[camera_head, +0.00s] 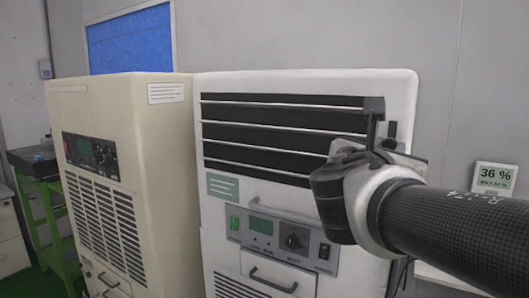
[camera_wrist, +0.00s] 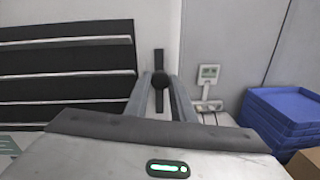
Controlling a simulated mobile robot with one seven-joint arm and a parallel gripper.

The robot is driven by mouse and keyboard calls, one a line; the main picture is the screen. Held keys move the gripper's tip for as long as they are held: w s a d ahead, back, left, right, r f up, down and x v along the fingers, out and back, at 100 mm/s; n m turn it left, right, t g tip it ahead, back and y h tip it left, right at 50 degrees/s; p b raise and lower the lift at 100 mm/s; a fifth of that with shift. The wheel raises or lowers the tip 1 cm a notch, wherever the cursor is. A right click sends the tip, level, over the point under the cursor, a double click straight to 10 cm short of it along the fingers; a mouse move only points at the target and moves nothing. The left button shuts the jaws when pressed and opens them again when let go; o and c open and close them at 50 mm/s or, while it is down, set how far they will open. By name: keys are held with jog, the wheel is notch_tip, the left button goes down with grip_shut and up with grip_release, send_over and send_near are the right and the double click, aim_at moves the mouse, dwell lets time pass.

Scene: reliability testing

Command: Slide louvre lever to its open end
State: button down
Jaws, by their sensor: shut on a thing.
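The louvre lever's dark round knob (camera_wrist: 160,78) sits between my two grey fingers in the wrist view. It stands on a black vertical slot (camera_wrist: 159,56) to the right of the louvre slats. The slot shows above and below the knob, which is near its middle. My gripper (camera_wrist: 161,84) is shut on the knob. In the head view my wrist and hand cover the knob, and only the upper part of the slot (camera_head: 392,130) shows. The dark louvre slats (camera_head: 270,133) are on the white cabinet's upper front, with narrow pale edges between them.
The white cabinet (camera_head: 300,82) has a handle bar and a control panel (camera_head: 262,232) below the louvre. A beige cabinet (camera_head: 125,92) stands close on the left. A wall display (camera_head: 495,178) reads 36 %. Blue stacked trays (camera_wrist: 280,115) are at the right in the wrist view.

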notch_tip(320, 180, up, 2)
jog(key=shift+f, duration=0.1)
jog(key=c, duration=1.5)
grip_release()
jog(key=p+v, duration=0.1)
jog(key=v, duration=1.6)
jog(key=shift+s+a, duration=0.15)
